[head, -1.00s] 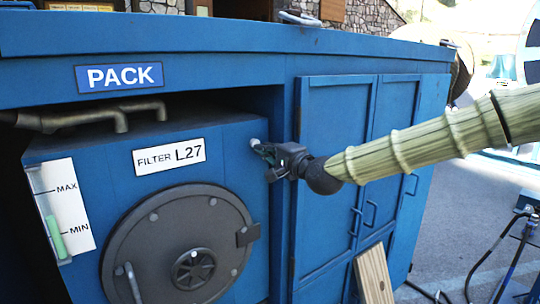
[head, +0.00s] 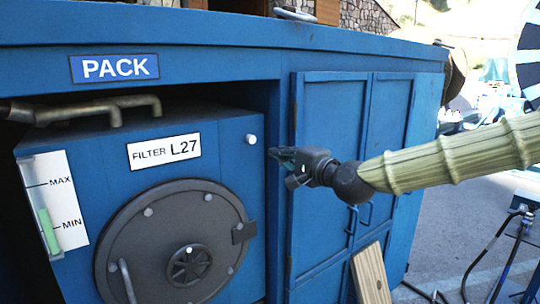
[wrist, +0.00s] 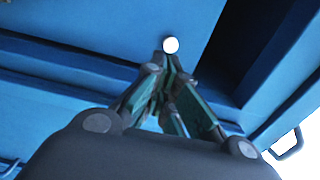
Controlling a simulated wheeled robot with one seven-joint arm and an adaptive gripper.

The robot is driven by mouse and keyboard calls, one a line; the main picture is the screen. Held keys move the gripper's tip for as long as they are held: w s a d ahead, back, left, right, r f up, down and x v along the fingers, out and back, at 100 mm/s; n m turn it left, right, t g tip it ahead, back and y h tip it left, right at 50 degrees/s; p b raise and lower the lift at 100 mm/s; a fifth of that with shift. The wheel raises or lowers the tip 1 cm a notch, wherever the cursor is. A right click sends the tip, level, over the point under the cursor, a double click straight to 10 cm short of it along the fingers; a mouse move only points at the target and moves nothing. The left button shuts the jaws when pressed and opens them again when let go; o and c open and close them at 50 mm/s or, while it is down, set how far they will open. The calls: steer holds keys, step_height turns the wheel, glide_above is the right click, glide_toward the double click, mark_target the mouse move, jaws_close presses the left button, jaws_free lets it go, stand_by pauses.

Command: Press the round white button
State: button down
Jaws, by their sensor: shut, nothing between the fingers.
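The round white button (head: 251,139) sits on the upper right of the blue filter box front, right of the FILTER L27 label. It also shows in the wrist view (wrist: 171,45), just beyond my fingertips. My gripper (head: 271,152) is shut and empty. In the head view its tips are a little right of and below the button, with a visible gap between them. In the wrist view the closed fingertips (wrist: 169,62) point toward the button. Nothing hides the button in either view.
A round dark hatch (head: 180,243) is below the label (head: 164,151). A level gauge (head: 53,205) is at the left. Blue cabinet doors (head: 335,150) stand right of the recess, behind my gripper. A wooden plank (head: 371,274) leans below. Pipes (head: 85,111) run above the box.

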steer(key=b+v, duration=0.1)
steer(key=v, duration=0.4)
steer(key=shift+d+r, duration=0.1)
steer(key=shift+d, duration=0.05)
steer(key=shift+s, duration=0.15)
step_height(320, 180, down, 22)
steer(key=s+a+n+g+h, duration=0.1)
steer(key=g+h, duration=0.1)
steer(key=g, duration=0.1)
steer(key=s+d+f+n+g+h, duration=0.15)
steer(key=s+f, duration=0.35)
steer(key=f, duration=0.6)
steer(key=s+f+n+g+h, duration=0.1)
steer(key=s+f+g, duration=0.25)
steer(key=f, duration=0.85)
steer(key=s+d+f+n+g+h, duration=0.2)
steer(key=s+d+f, duration=0.3)
steer(key=s+f, duration=0.3)
steer(key=s+d+f+n+g+h, duration=0.2)
steer(key=s+d+f, duration=0.3)
steer(key=s, duration=1)
steer(key=s+d+f+n+g+h, duration=0.2)
steer(key=s+d+f, duration=0.3)
steer(key=s+f, duration=0.6)
steer(key=shift+s+f+n+g, duration=0.3)
steer(key=shift+f+n, duration=0.15)
steer(key=shift+f, duration=0.15)
steer(key=shift+d, duration=0.1)
